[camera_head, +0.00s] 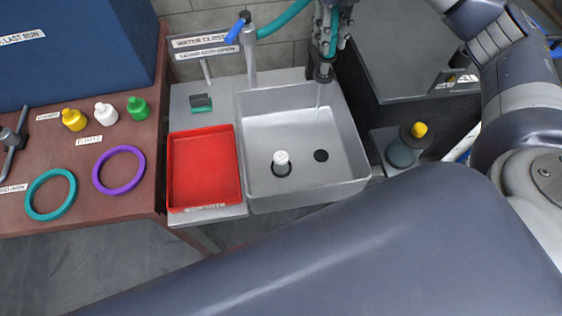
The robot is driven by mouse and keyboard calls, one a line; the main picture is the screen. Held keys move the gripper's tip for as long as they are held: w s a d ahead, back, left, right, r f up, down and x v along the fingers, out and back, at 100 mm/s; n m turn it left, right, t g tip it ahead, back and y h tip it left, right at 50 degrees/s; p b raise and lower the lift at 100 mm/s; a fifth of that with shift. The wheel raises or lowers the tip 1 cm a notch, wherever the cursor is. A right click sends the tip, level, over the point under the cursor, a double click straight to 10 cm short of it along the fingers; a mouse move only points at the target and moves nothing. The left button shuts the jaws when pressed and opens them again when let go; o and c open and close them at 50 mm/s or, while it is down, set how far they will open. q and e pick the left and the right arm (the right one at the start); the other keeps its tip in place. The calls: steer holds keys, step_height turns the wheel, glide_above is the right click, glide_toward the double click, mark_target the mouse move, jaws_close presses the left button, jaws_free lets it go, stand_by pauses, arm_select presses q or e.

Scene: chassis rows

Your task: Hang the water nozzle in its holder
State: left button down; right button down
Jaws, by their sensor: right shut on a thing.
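The water nozzle (323,74) points down over the back right of the grey sink (357,180), with a thin pale line like water below it. My right gripper (328,35) is at the top edge, shut on the nozzle and partly cut off by the frame. A teal hose (285,18) runs from the tap post (249,58) toward the nozzle. A blue lever (236,30) sits on the tap post, beside a sign (200,45) about water and the lever. I cannot make out the nozzle's holder. My left gripper is not in view.
A red tray (205,170) lies left of the sink. A white-topped piece (282,160) stands in the basin. A bottle with a yellow top (408,145) stands right of the sink. The brown table (70,215) holds rings and small bottles. My arm crosses the foreground.

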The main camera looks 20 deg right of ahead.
mark_target(334, 10)
steer(key=shift+f+b, duration=1.45)
steer(key=shift+f, duration=0.85)
steer(key=c, duration=1.2)
jaws_free()
steer(key=shift+c, duration=0.2)
steer(key=shift+r, duration=0.15)
step_height(334, 10, up, 12)
steer(key=shift+f, duration=0.1)
